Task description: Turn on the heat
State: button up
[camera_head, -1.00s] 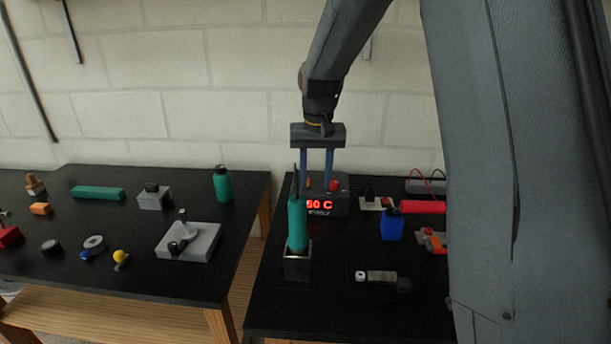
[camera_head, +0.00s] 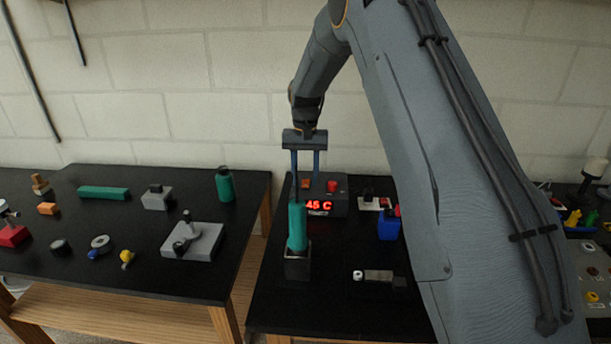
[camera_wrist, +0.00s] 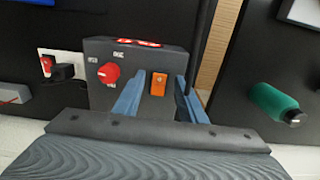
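A dark grey control box (camera_head: 338,208) with a lit red display (camera_head: 319,205) stands at the back of the right table. The display appears to read 45 C. On its top are a red knob (camera_wrist: 108,73) and an orange rocker switch (camera_wrist: 158,84). My gripper (camera_head: 306,176) is open and empty, pointing down over the box. In the wrist view its two blue fingers lie on either side of the orange switch, the left one between knob and switch. I cannot tell whether they touch the box.
A green-handled tool (camera_head: 297,226) stands upright in a dark holder (camera_head: 298,264) in front of the box. A blue container (camera_head: 388,228) and a socket plate (camera_wrist: 54,66) sit beside it. A green bottle (camera_head: 224,184) stands on the left table.

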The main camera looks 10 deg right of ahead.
jog(key=shift+f, duration=0.45)
grip_shut()
jog(key=shift+w+d+f+g+y+b, duration=0.15)
jog(key=shift+w+g+y+b, duration=0.2)
jog(key=shift+g+b, duration=0.75)
jog(key=shift+w+r+g+b, duration=0.2)
jog(key=shift+g+b, duration=0.3)
jog(key=shift+b, duration=0.5)
jog(key=shift+r, duration=0.15)
grip_release()
